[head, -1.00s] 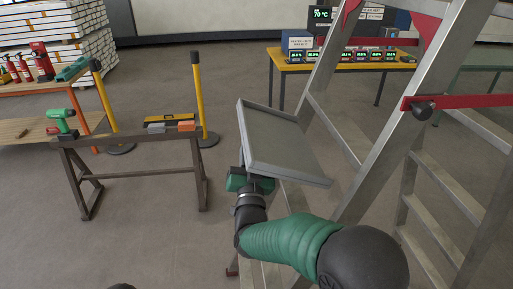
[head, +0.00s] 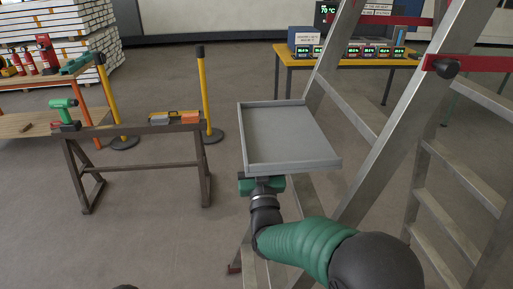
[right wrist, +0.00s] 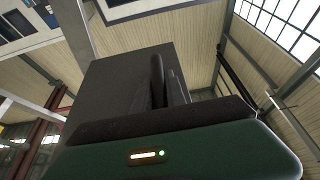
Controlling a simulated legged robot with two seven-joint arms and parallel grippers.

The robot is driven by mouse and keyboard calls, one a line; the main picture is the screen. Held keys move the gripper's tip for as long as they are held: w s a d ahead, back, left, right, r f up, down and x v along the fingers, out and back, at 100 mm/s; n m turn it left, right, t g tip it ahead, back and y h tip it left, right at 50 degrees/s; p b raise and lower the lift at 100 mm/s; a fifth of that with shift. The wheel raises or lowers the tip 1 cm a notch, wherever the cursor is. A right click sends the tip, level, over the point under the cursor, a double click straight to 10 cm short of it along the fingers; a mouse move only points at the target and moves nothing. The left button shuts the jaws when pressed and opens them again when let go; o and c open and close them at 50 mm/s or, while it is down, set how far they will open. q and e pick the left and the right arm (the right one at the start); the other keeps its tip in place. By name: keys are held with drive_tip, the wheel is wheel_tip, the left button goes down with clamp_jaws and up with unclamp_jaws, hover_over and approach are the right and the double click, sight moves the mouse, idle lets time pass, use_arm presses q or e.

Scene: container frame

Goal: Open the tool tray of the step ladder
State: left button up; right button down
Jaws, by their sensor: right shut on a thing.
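The step ladder (head: 385,135) stands at the right in the head view, its legs spread. Its grey tool tray (head: 327,164), shallow and empty with a low rim, is folded out to the left of the ladder and looks nearly level. My right gripper (head: 262,180) is at the tray's near left edge, shut on it from below. In the right wrist view the gripper fingers (right wrist: 168,88) stand against the dark underside of the tray (right wrist: 110,85); the exact contact is hard to see. My left gripper is not in view.
A sawhorse (head: 130,130) with a green drill (head: 64,112) on it stands at the left, near yellow posts (head: 204,95). A yellow table (head: 300,62) with small displays is behind the ladder. The floor between sawhorse and ladder is clear.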

drive_tip(key=shift+a+f, duration=0.2)
drive_tip(key=shift+f, duration=0.3)
drive_tip(key=c, duration=1.7)
unclamp_jaws()
drive_tip(key=shift+c, duration=0.2)
drive_tip(key=o, duration=0.4)
drive_tip(key=shift+r, duration=0.15)
drive_tip(key=shift+s, duration=0.1)
drive_tip(key=b+v, duration=0.1)
drive_tip(key=v, duration=1.5)
drive_tip(key=shift+s, duration=0.4)
